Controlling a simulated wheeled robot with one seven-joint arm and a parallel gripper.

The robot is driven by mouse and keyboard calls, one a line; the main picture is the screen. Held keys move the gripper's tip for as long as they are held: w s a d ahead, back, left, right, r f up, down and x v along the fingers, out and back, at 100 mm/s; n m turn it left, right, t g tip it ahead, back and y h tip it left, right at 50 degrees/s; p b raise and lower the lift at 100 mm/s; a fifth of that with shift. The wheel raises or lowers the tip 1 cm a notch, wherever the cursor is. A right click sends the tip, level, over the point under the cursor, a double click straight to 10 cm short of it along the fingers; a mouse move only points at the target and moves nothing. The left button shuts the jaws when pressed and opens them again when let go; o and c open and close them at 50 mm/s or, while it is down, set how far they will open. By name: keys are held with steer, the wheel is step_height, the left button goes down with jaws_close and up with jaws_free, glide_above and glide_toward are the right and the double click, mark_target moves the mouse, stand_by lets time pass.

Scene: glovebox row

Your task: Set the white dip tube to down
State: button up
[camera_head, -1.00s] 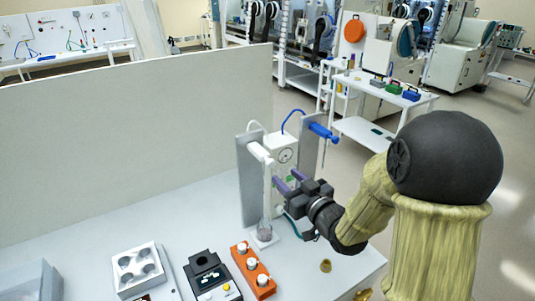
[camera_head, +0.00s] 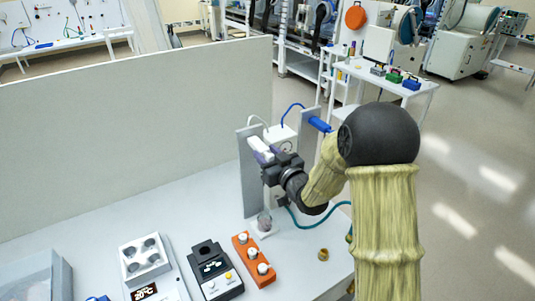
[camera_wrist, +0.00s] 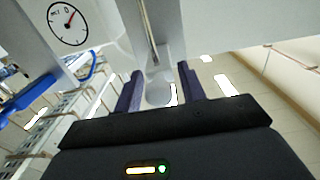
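The white dip tube's head (camera_head: 260,144) is at the top of the left grey upright (camera_head: 251,178), with a white hose looping from it. My gripper (camera_head: 266,157) is just in front of and below this head; its purple fingers overlap it in the head view. In the wrist view my gripper (camera_wrist: 160,90) has its two fingers apart, with a pale rounded part (camera_wrist: 158,92) between them. Narrow gaps show beside that part, so the fingers do not look closed on it. A small clear vessel (camera_head: 264,221) stands below. My gripper hides the tube's lower part.
A blue dip tube head (camera_head: 319,124) is on the right upright. A gauge (camera_wrist: 68,24) shows close by in the wrist view. An orange block with white knobs (camera_head: 253,259), a black device (camera_head: 213,270) and a small brass cup (camera_head: 323,254) are on the bench.

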jaws_close()
step_height(320, 180, down, 21)
steer(key=b, duration=2.1)
steer(key=shift+r+b, duration=0.15)
steer(key=shift+b, duration=0.15)
steer(key=shift+o, duration=0.8)
jaws_free()
